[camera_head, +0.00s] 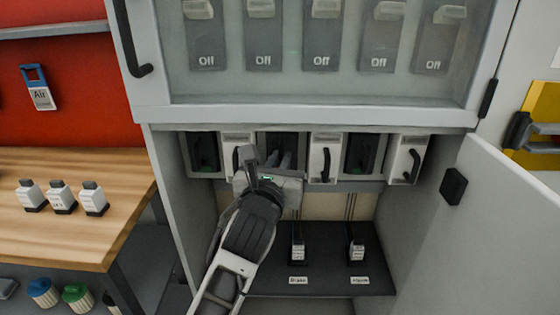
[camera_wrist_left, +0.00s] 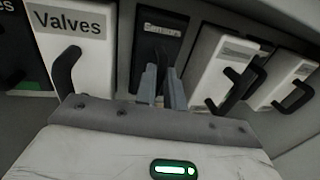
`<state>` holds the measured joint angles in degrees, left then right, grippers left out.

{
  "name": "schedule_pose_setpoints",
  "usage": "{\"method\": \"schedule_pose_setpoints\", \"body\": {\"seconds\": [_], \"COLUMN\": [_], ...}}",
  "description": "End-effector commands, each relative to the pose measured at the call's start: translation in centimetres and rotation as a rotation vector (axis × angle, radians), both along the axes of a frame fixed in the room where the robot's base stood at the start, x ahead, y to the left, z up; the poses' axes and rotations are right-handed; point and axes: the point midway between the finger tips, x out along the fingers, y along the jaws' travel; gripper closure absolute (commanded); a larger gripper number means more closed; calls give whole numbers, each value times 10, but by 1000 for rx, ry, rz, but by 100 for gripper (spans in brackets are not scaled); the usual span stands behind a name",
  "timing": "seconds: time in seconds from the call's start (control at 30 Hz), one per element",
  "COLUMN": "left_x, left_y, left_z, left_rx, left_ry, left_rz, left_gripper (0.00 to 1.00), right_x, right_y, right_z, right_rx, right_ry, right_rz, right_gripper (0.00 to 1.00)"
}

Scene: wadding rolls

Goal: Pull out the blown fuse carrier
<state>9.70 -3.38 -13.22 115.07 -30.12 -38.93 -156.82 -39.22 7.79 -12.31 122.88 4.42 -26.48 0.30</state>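A row of fuse carriers runs along the cabinet under the glazed panel. My left gripper (camera_head: 278,158) reaches up to the dark carrier labelled Sensors (camera_wrist_left: 155,38), third from the left in the head view (camera_head: 281,138). In the left wrist view the two grey fingers (camera_wrist_left: 160,84) are a small gap apart in front of its dark face. My right gripper is not in view.
Two small items (camera_head: 298,250) (camera_head: 356,250) stand on the dark lower shelf (camera_head: 325,282). The glazed panel with several Off switches (camera_head: 321,35) hangs above. An open cabinet door (camera_head: 505,220) is at right.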

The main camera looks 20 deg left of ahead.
Motion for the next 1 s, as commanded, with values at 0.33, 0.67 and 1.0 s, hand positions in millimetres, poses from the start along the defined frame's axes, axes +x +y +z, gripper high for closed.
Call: {"method": "schedule_pose_setpoints", "body": {"seconds": [0.33,0.67,1.0], "left_x": [-33,-39,-39], "left_y": [-9,-12,-11], "left_z": [1,-2,-1], "left_rx": [2,-1,-1], "left_ry": [6,4,2], "left_rz": [-1,-3,-2], "left_gripper": [100,100,68], "right_x": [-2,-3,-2], "right_y": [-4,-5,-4], "right_z": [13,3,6], "right_rx": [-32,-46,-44], "right_ry": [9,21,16], "right_rz": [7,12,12], "right_gripper": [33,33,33]}}
